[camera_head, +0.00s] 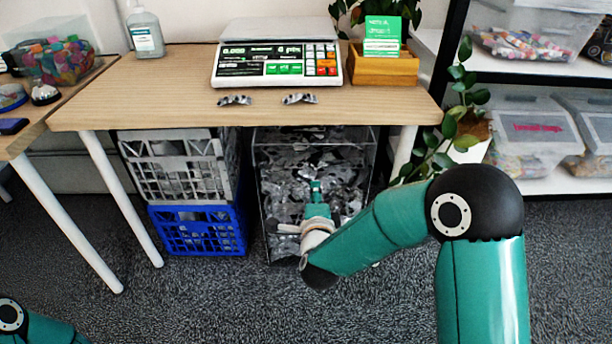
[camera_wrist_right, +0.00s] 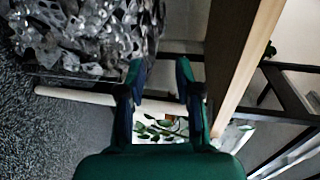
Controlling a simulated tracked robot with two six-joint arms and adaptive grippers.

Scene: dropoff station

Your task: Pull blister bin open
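The blister bin (camera_head: 262,215) is a clear box full of silver blister packs, standing under the desk. In the right wrist view its packs (camera_wrist_right: 85,35) fill the upper left, and its lower edge lies left of the fingers. My right gripper (camera_head: 316,186) is in front of the bin in the head view and covers part of its front. In the right wrist view the right gripper (camera_wrist_right: 160,72) has its two fingers apart with nothing between them. Whether it touches the bin I cannot tell. My left gripper is out of view; only a bit of my left arm shows.
The desk (camera_head: 150,95) stands over the bin, with a scale (camera_head: 278,68) and two loose blister packs on top. A grey crate (camera_head: 175,175) on a blue crate (camera_head: 200,240) stands left of the bin. A plant (camera_head: 462,125) and shelves are at right. Carpet in front is clear.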

